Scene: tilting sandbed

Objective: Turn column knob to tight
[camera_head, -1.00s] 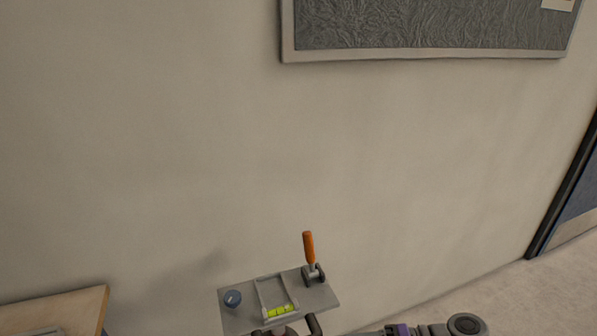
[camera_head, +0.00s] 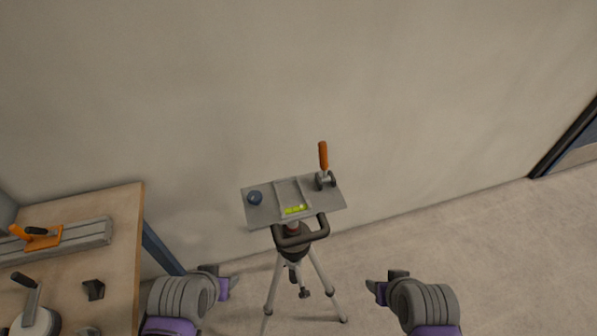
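A tripod (camera_head: 272,288) stands upright on the floor in the middle of the head view. It carries a grey tilting plate (camera_head: 265,212) with a blue knob (camera_head: 254,198), a green level vial (camera_head: 295,209) and an orange-handled lever (camera_head: 323,156). Below the plate, a small dark knob (camera_head: 304,293) shows at the tripod's column; its setting cannot be read. My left gripper (camera_head: 226,284) is left of the tripod, apart from it. My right gripper (camera_head: 377,287) is right of the tripod, also apart. The finger gaps are unclear, and I see nothing held.
A wooden table (camera_head: 120,215) at the left bears a grey rail (camera_head: 85,236), an orange-handled tool (camera_head: 40,240) and a dark block (camera_head: 93,289). A plain wall (camera_head: 400,80) rises behind the tripod. The floor (camera_head: 480,255) to the right is clear.

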